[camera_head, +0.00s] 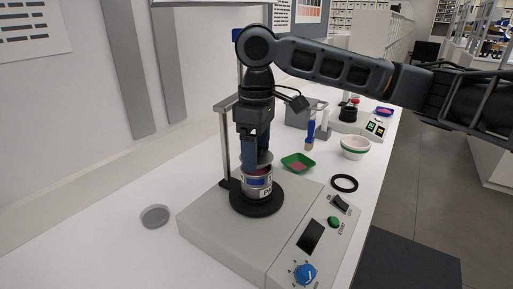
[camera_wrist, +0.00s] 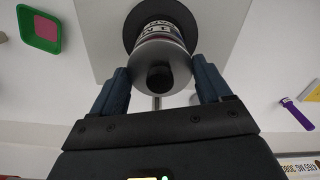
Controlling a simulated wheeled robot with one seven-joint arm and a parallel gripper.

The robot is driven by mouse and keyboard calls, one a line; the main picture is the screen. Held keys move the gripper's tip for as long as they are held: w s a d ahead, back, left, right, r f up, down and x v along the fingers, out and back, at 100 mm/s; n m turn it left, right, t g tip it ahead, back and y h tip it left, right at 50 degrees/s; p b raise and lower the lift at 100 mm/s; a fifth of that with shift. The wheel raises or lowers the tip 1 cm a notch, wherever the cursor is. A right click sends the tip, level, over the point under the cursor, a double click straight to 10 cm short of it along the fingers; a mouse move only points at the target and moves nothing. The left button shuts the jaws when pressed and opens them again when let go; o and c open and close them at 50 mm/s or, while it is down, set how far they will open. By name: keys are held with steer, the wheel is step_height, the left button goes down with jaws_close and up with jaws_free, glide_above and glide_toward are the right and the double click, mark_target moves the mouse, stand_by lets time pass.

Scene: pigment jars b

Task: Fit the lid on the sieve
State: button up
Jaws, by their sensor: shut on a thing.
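The sieve (camera_head: 257,185) is a short metal cylinder with a printed label. It stands upright on the round black plate (camera_head: 258,203) of a grey shaker machine. The lid (camera_wrist: 177,63) is a round grey metal disc with a black knob (camera_wrist: 160,76). It also shows in the head view (camera_head: 265,157), just above the sieve's top and looking slightly tilted. My gripper (camera_wrist: 162,80) points down with its blue fingers closed on either side of the lid. A finger hides part of the lid and sieve in the head view, so I cannot tell whether they touch.
The shaker (camera_head: 215,225) has an upright grey post (camera_head: 225,150) close to my gripper's left. A grey disc (camera_head: 155,216) lies at left. A green tray (camera_head: 298,163), black ring (camera_head: 344,183) and stacked bowls (camera_head: 355,147) stand to the right. The front-left table is mostly clear.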

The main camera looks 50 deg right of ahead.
steer(key=shift+f+b, duration=0.45)
steer(key=shift+f, duration=0.7)
stand_by(0.4)
steer(key=o, duration=1)
steer(key=shift+r, duration=0.1)
steer(key=shift+r, duration=3.85)
